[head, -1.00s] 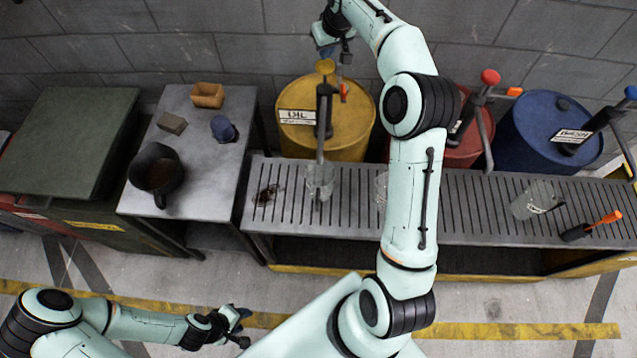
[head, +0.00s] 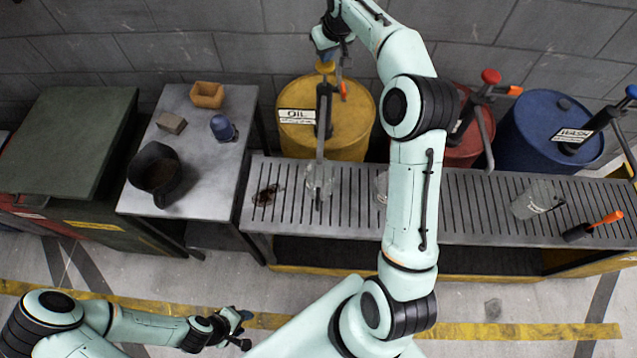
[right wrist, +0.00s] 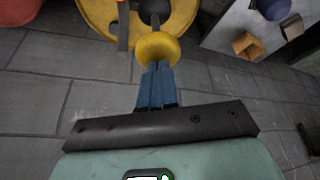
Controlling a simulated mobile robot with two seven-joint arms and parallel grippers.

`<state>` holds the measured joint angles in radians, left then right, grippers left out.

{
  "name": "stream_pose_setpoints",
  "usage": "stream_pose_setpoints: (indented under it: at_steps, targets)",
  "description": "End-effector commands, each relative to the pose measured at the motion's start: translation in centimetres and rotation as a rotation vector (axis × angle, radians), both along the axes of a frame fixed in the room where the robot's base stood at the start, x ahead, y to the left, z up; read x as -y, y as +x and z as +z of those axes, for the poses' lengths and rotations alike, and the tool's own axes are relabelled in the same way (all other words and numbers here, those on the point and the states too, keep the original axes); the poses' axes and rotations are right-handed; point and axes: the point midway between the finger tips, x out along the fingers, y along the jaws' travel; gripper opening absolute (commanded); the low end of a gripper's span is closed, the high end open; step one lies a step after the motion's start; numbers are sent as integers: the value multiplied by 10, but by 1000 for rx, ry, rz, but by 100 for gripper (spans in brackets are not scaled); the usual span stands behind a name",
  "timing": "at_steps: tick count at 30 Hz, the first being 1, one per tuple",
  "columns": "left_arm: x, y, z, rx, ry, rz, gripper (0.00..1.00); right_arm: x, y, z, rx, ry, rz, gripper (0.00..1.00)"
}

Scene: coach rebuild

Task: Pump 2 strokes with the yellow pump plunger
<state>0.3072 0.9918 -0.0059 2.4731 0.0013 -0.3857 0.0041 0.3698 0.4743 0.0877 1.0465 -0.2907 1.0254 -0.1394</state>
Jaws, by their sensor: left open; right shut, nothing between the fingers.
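The yellow pump plunger knob (head: 325,68) tops the dark pump on the yellow oil drum (head: 345,125). In the right wrist view, the knob (right wrist: 157,48) is round and lies right at my fingertips. My right gripper (head: 328,57) is shut and empty, pointing down just above the knob. I cannot tell whether its blue fingers (right wrist: 157,75) touch it. A clear glass beaker (head: 319,180) stands on the slatted bench below the oil spout. My left gripper (head: 240,328) is open and empty, low in the head view, far from the pump.
A red drum (head: 470,150) and a blue drum (head: 545,130) with pumps stand to the right. The slatted bench (head: 455,200) holds more glassware and an orange-handled tool. My right arm hides part of the bench.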

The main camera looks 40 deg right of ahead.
Motion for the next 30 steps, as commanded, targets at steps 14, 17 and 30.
stream_pose_setpoints:
  at_steps: [14,17,30]
  targets:
    - [0,-7,-8,-8,1,0,43,0,-1,-20,-5,1,0,0]
    - [0,-8,-9,-10,0,0,43,0,-1,-24,-6,2,0,0]
    - [0,-14,-15,-16,0,0,43,-1,-1,-41,-9,3,1,0]
